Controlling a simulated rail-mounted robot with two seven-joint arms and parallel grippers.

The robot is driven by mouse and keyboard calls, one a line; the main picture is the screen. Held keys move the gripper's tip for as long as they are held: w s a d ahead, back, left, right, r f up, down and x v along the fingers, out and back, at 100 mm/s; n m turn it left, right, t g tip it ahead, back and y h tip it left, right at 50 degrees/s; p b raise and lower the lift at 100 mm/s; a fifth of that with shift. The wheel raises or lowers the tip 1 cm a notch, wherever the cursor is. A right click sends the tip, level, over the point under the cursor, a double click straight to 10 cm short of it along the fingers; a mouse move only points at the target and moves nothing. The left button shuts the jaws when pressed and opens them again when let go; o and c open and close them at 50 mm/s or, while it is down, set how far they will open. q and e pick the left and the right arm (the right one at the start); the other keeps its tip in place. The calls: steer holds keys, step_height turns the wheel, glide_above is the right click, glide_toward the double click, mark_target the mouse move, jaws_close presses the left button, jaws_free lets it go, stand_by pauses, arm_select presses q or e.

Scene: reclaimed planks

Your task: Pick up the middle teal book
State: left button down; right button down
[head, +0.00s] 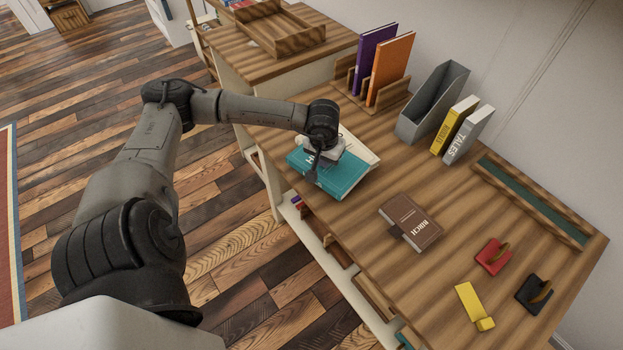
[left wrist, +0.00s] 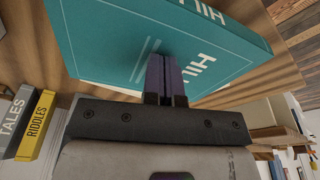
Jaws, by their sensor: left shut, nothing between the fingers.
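The teal book (head: 329,175) lies flat near the left edge of the wooden desk, partly hidden by my left gripper. A pale book or sheet (head: 357,146) shows behind it. My left gripper (head: 318,178) is over the teal book, its fingers shut with nothing between them. In the left wrist view the teal book (left wrist: 105,45) fills the upper part, and the shut fingertips (left wrist: 164,60) are at its cover. I cannot tell whether they touch it. My right gripper is not in view.
A brown book (head: 410,221) lies nearer on the desk. A wooden rack (head: 387,103) holds purple and orange books. A grey file holder (head: 433,101), upright yellow (head: 455,125) and grey (head: 469,134) books, and a green-lined tray (head: 532,200) stand behind. Red (head: 492,256), yellow (head: 472,303) and black (head: 533,293) objects lie at right.

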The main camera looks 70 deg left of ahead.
arm_select(q)
steer(key=s+d+p, duration=0.1)
steer(key=s+d, duration=0.5)
steer(key=s, duration=0.2)
steer(key=shift+s+d, duration=0.25)
steer(key=shift+s, duration=0.05)
steer(key=c, duration=1.6)
jaws_free()
steer(key=shift+s+d+r, duration=0.1)
steer(key=shift+s+d, duration=0.2)
steer(key=shift+s, duration=0.05)
steer(key=o, duration=0.8)
